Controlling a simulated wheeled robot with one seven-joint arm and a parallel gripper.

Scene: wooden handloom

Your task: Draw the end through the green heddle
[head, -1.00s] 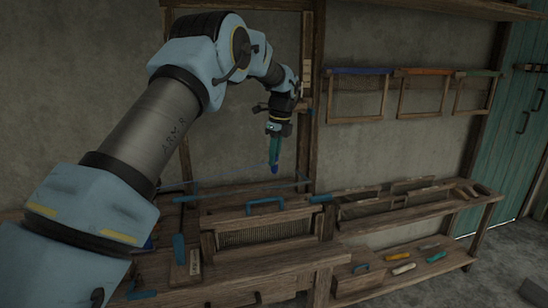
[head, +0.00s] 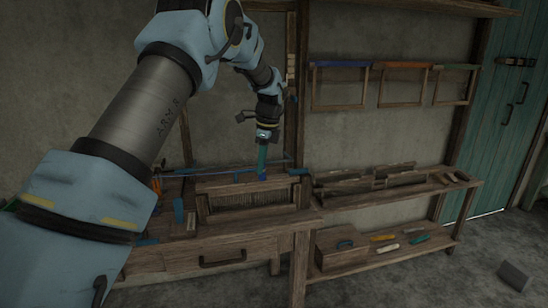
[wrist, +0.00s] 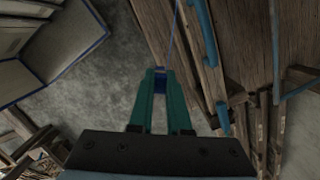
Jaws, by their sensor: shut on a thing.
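My gripper (head: 262,172) has teal fingers pointing down, just above the top of the wooden loom (head: 205,238). In the wrist view its fingertips (wrist: 160,74) are closed on a small blue piece, the thread end (wrist: 161,84). A thin blue thread (wrist: 175,30) runs up from it to the picture's top edge. A frame with a green top bar (head: 456,67) hangs on the wall at the right, well away from my gripper; I take it for the green heddle. Any eye in it is too small to see.
Frames with a blue bar (head: 338,64) and an orange bar (head: 403,66) hang beside the green one. Blue bars and handles (wrist: 201,38) lie close to the right of my fingers. A side bench (head: 385,198) holds wooden parts. A wooden box (head: 340,250) stands below.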

